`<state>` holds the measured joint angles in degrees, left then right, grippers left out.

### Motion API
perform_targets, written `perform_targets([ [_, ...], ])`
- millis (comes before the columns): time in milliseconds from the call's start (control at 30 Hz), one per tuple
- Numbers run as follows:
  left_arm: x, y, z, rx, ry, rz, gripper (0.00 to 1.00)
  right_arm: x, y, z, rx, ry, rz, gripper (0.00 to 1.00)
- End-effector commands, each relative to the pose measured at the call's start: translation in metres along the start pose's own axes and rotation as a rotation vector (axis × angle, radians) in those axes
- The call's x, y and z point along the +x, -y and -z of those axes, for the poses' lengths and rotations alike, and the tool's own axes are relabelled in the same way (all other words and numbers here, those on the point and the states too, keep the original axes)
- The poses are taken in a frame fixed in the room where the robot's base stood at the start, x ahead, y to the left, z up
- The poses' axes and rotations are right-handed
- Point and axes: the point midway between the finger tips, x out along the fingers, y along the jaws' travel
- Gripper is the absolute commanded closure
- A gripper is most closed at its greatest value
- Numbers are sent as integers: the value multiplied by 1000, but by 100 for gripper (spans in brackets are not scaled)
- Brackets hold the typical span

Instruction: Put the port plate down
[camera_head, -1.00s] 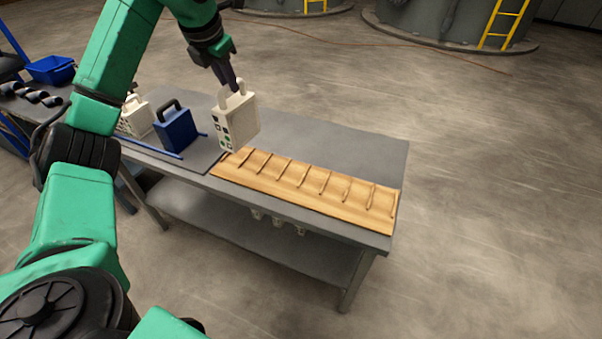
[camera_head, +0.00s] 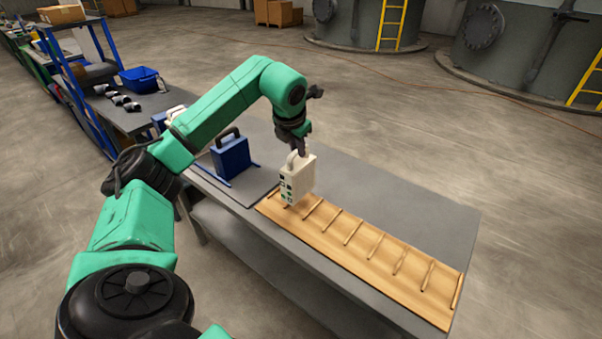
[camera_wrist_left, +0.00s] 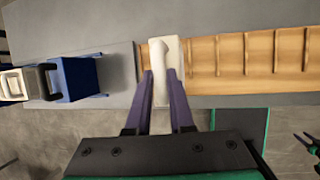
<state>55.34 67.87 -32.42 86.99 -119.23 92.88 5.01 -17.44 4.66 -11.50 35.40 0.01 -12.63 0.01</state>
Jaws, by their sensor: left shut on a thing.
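The port plate (camera_head: 299,181) is a white upright block with a loop handle and dark and green marks on its face. My left gripper (camera_head: 303,151) is shut on its handle from above. The plate is over the left end of a wooden slatted rack (camera_head: 385,258); I cannot tell whether its bottom edge touches. In the left wrist view, the plate (camera_wrist_left: 174,50) shows between my left fingers (camera_wrist_left: 162,88), with the rack (camera_wrist_left: 255,55) to its right. A dark forked shape at the right edge, possibly my right gripper (camera_wrist_left: 309,143), is partly cut off.
A blue plate with a black handle (camera_head: 231,158) stands left of the rack, with a white plate (camera_wrist_left: 12,86) beyond it. The grey table (camera_head: 400,190) is bare behind the rack. A blue bin (camera_head: 139,79) and dark parts lie farther left.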

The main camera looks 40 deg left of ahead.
Motion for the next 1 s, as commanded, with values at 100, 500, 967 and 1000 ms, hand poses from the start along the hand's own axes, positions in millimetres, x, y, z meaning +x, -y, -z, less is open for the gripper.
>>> perform_targets([
  [100, 22, 4, 10, 0, -1, -1, 100, -5, -1, 2, 0, -3, -1, 50],
  [500, 66, 14, 27, 0, 5, 0, 100, -12, -1, 5, 2, -6, -2, 50],
  [967, 67, 14, 27, 0, 2, 0, 50, -11, -1, 6, 1, -8, -1, 50],
  [1000, 67, 14, 27, 0, 2, 0, 50, -11, -1, 6, 1, -8, -1, 50],
])
